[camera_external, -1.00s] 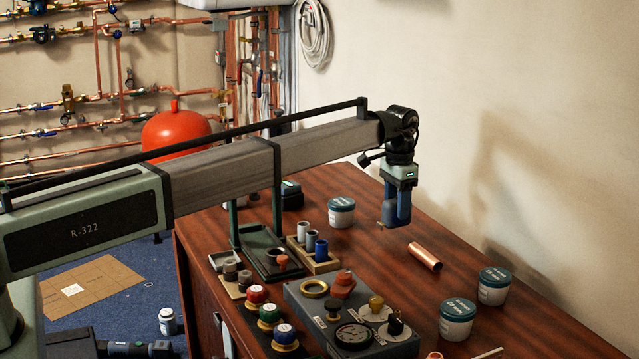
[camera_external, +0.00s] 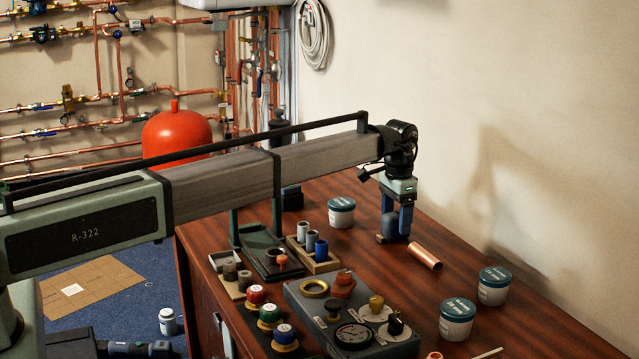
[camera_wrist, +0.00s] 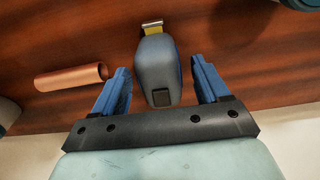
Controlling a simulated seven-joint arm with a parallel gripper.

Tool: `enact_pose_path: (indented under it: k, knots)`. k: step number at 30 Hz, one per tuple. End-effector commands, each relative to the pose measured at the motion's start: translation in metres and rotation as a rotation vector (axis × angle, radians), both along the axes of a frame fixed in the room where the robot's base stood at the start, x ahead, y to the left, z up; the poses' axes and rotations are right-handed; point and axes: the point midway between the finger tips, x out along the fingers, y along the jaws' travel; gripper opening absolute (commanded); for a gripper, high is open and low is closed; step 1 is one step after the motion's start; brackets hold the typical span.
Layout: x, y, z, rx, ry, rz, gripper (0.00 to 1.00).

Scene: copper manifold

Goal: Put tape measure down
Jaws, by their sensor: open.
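The tape measure (camera_wrist: 158,72) is a blue-grey rounded body with a dark patch and a yellow tape end. In the wrist view it lies between the two blue fingers of my gripper (camera_wrist: 160,88), with a visible gap on each side. In the external view my gripper (camera_external: 397,224) points down at the far right part of the wooden table (camera_external: 500,318). The tape measure (camera_external: 389,226) shows between the fingers there, low at the tabletop. The fingers are open. Part of the tape measure is hidden by a finger in the external view.
A copper pipe piece (camera_external: 425,256) lies close by on the table, also in the wrist view (camera_wrist: 70,78). White tubs with teal lids (camera_external: 341,213) (camera_external: 494,287) (camera_external: 457,320) stand around. A grey control box (camera_external: 350,315) is in front. The wall is behind.

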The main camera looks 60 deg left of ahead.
Motion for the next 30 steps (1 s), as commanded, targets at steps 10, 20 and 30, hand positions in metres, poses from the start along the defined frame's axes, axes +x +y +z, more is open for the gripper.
enact_pose_path:
  k: [10,20,30]
  knots:
    - [0.0,0.0,0.01,0.0,-0.001,0.0,0.75]
    - [0.0,0.0,0.066,0.001,-0.002,0.0,0.75]
    - [0.0,0.0,0.114,0.0,0.0,0.0,0.75]
